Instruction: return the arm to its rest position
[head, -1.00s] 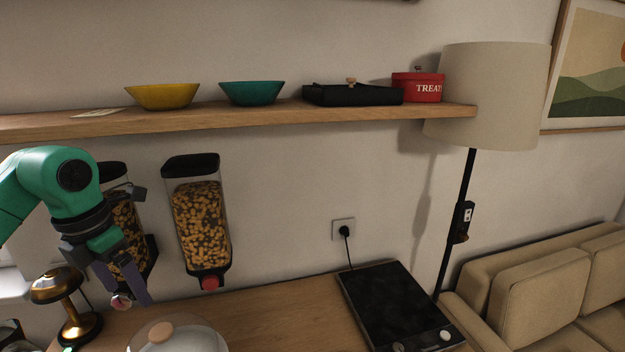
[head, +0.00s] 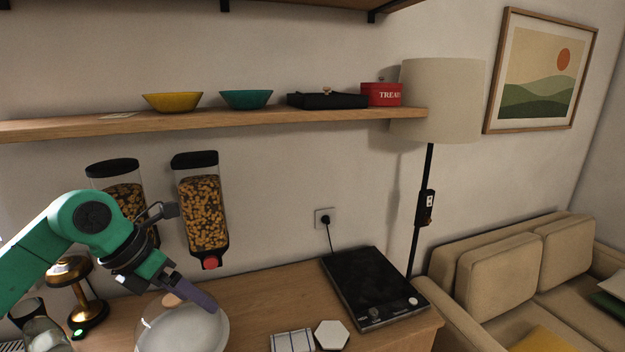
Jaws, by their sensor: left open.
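My left arm comes in from the left in the head view. Its gripper (head: 189,293) is open, with its fingers pointing down and to the right. I see nothing held between the fingers. My right gripper is not in view.
Two cereal dispensers (head: 203,215) hang on the wall behind the arm. A brass lamp (head: 82,290) stands left of the lid. A black hob (head: 372,287) lies at the counter's right. A shelf (head: 300,115) with bowls runs above.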

